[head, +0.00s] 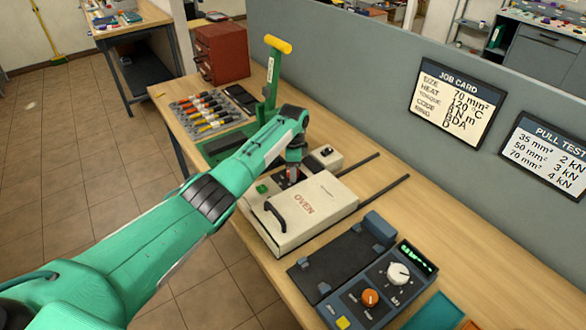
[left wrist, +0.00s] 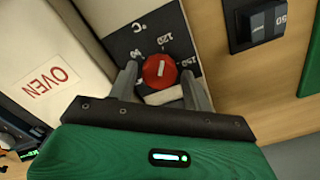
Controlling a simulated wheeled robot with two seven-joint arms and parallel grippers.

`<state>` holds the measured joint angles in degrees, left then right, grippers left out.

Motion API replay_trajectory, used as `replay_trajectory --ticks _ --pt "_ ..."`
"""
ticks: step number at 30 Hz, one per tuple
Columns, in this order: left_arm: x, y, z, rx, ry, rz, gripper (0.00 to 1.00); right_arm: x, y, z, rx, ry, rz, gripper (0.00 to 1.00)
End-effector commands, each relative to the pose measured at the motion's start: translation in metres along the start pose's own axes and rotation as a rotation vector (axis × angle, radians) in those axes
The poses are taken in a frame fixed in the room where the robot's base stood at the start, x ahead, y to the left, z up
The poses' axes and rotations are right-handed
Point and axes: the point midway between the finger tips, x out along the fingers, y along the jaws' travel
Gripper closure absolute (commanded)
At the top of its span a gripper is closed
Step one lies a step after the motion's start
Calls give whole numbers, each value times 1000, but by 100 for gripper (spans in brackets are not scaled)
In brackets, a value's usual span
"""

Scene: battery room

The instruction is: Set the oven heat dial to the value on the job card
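The cream oven (head: 312,208) stands on the bench; its label shows in the left wrist view (left wrist: 50,84). Its red heat dial (left wrist: 161,71) sits on a dark panel marked °C, 90, 120 and 150. The dial's white line points roughly up towards 120; its exact setting is hard to tell. My left gripper (left wrist: 159,76) is open, with one finger on each side of the dial and small gaps visible. In the head view the left gripper (head: 291,170) is over the oven's panel and mostly hides the dial. The job card (head: 457,103) on the partition reads HEAT 120 °C. My right gripper is out of view.
A small cream box with a dark switch (head: 326,157) stands behind the panel. A green lever press (head: 275,75) and a tool rack (head: 205,110) lie further back. A console with knobs (head: 380,290) is at the front. The pull test card (head: 548,155) hangs right.

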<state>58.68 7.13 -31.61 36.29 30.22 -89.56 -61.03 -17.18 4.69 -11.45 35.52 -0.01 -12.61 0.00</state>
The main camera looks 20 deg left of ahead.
Motion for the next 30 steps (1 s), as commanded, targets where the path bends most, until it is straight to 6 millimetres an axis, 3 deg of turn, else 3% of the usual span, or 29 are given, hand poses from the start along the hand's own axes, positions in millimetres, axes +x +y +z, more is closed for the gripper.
replay_trajectory --ticks 10,14,30 --pt "0 0 0 0 -1 1 41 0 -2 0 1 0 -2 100" --pt "-11 0 0 0 0 -1 41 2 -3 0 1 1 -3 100" --pt "-120 -1 0 0 0 -1 41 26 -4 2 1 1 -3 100"
